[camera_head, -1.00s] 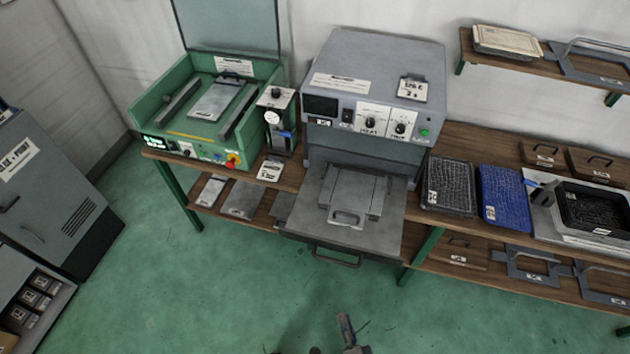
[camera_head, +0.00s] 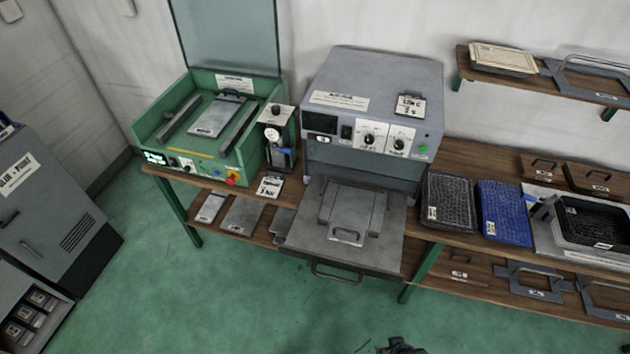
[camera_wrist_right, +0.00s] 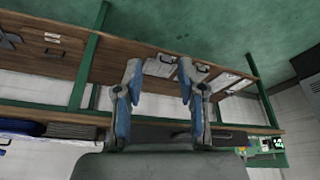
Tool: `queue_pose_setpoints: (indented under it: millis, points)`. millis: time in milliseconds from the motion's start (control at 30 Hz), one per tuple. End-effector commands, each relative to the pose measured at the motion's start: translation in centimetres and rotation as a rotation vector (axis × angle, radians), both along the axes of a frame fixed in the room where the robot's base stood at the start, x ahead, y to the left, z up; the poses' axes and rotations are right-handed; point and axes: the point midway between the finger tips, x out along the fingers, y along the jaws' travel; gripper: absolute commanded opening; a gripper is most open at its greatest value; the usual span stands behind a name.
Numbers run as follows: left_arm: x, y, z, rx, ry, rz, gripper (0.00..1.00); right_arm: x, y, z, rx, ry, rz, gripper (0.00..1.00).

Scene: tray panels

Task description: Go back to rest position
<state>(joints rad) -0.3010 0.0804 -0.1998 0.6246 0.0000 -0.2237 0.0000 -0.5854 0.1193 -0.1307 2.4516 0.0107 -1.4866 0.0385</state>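My right gripper (camera_wrist_right: 160,78) shows in the right wrist view with its two blue-padded fingers apart and nothing between them. It points toward the wooden bench with the green frame, with clear space between. In the head view only a small dark piece of an arm or gripper (camera_head: 402,346) shows at the bottom edge; I cannot tell its finger state there. My left gripper is not recognisable in the head view. The grey machine (camera_head: 375,95) has its drawer (camera_head: 300,240) pulled out, with a handled metal plate (camera_head: 352,212) on it.
A green machine (camera_head: 150,125) with its clear lid raised stands on the bench at left. A black mesh tray (camera_head: 447,200), a blue tray (camera_head: 503,212) and a black bin (camera_head: 592,222) sit at right. Grey cabinet (camera_head: 50,200) at far left. The green floor in front is clear.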

Motion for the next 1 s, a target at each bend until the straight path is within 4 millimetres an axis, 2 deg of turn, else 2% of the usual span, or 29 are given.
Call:
queue_pose_setpoints:
  millis: [67, 367, 567, 667, 800, 900, 1000]
  points:
    - [0.0, 0.0, 0.0, 0.0, 0.0, 0.0, 0.4, -0.9, -0.9, 0.7, -0.038, 0.045, 0.021, 0.39]
    - [0.0, 0.0, 0.0, 0.0, -0.001, 0.0, 0.4, 0.1, -0.7, -7.9, -0.043, 0.094, 0.03, 0.39]
    - [0.0, 0.0, 0.0, 0.0, -0.001, 0.0, 0.4, -0.3, -0.5, -15.6, -0.044, 0.125, 0.035, 0.39]
    - [0.1, 0.0, 0.0, 0.0, -0.001, 0.0, 0.4, -1.4, -0.6, -20.7, -0.045, 0.147, 0.039, 0.39]
    - [0.1, -0.1, 0.0, 0.0, -0.001, 0.0, 0.4, -5.2, -1.1, -29.0, -0.05, 0.188, 0.047, 0.39]
    - [0.1, -0.1, 0.0, 0.0, -0.001, 0.0, 0.4, -9.0, -1.7, -34.1, -0.053, 0.214, 0.054, 0.39]
    - [0.1, -0.1, 0.0, -0.001, -0.001, 0.0, 0.4, -13.2, -2.4, -37.7, -0.055, 0.238, 0.06, 0.39]
